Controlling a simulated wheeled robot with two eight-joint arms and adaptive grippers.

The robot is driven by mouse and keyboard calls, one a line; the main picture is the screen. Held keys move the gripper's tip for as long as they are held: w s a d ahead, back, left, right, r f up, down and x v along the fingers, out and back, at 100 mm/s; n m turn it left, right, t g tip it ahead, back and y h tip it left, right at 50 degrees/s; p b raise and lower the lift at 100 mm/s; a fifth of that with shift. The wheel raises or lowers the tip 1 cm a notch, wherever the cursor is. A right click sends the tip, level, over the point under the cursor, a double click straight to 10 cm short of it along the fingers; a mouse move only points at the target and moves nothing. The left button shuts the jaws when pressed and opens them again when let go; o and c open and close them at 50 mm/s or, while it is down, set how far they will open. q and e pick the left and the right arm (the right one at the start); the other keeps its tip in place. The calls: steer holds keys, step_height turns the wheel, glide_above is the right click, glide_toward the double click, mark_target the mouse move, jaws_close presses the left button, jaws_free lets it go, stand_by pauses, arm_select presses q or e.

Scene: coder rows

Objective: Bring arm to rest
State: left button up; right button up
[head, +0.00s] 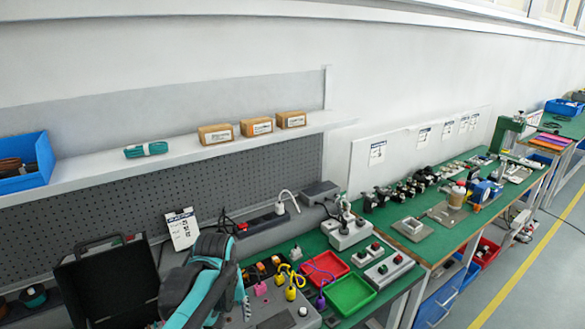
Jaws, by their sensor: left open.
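My left arm, teal and black, rises from the bottom edge of the head view and bends over the near end of the green bench (311,243). My left gripper (243,299) shows only in small part beside the arm, pointing down close to the near bench equipment. It is open, and I see nothing held in it. The arm hides part of the gripper and the bench behind it. My right gripper is not in view.
An open black case (108,283) stands left of my arm. Right of the gripper are yellow and purple plugs with cables, a red tray (325,268) and a green tray (349,294). A shelf with cartons (256,127) runs above. The floor aisle (545,270) at right is clear.

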arm_select(q)
steer(key=s+a+m+t, duration=0.1)
steer(key=s+t, duration=0.1)
steer(key=s, duration=0.4)
steer(key=s+a+f+m+t, duration=0.1)
steer(key=s+m+t, duration=0.1)
steer(key=s, duration=0.5)
steer(key=shift+t, duration=0.7)
